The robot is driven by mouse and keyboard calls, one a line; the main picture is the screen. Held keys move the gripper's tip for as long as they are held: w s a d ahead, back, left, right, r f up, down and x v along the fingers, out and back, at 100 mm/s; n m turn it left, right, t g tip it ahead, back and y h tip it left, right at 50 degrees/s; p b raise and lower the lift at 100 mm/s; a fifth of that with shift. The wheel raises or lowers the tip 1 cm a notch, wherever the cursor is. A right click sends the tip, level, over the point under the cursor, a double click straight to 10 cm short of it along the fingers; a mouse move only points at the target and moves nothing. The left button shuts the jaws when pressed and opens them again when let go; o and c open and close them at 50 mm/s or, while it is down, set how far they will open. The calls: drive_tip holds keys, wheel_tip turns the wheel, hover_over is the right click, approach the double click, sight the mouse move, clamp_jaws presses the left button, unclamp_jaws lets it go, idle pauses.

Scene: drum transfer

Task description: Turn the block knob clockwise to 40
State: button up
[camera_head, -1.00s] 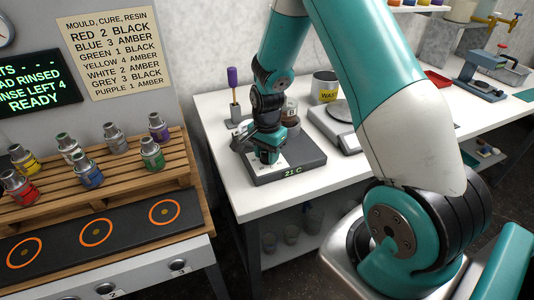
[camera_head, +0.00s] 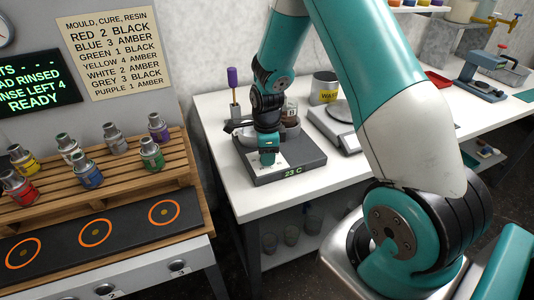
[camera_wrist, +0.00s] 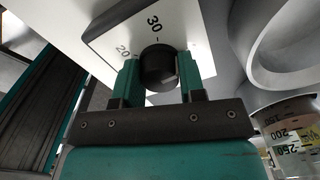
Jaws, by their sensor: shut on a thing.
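The grey block (camera_head: 292,172) stands on the white table, and its green front display reads 23 C. In the wrist view its black round knob (camera_wrist: 157,67) sits on a white dial plate marked 20 and 30; a 40 mark is not visible there. My gripper (camera_wrist: 160,75) is shut on the knob, with a teal finger on either side of it. In the head view my gripper (camera_head: 267,158) is at the block's front left and hides the knob. The knob's pointer is hard to make out.
Cups stand on the block behind my gripper, one labelled B (camera_head: 291,112). A purple-handled tool (camera_head: 233,90) stands at its back left. A WASTE pot (camera_head: 325,88) and a scale (camera_head: 338,125) are to the right. A graduated beaker (camera_wrist: 290,135) shows in the wrist view.

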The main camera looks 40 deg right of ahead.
drive_tip(key=shift+m, duration=0.6)
drive_tip(key=o, duration=0.9)
drive_tip(key=shift+o, duration=0.2)
wheel_tip(320, 180, up, 18)
drive_tip(key=b, duration=0.1)
drive_tip(key=shift+f+b, duration=0.25)
drive_tip(key=shift+b, duration=0.1)
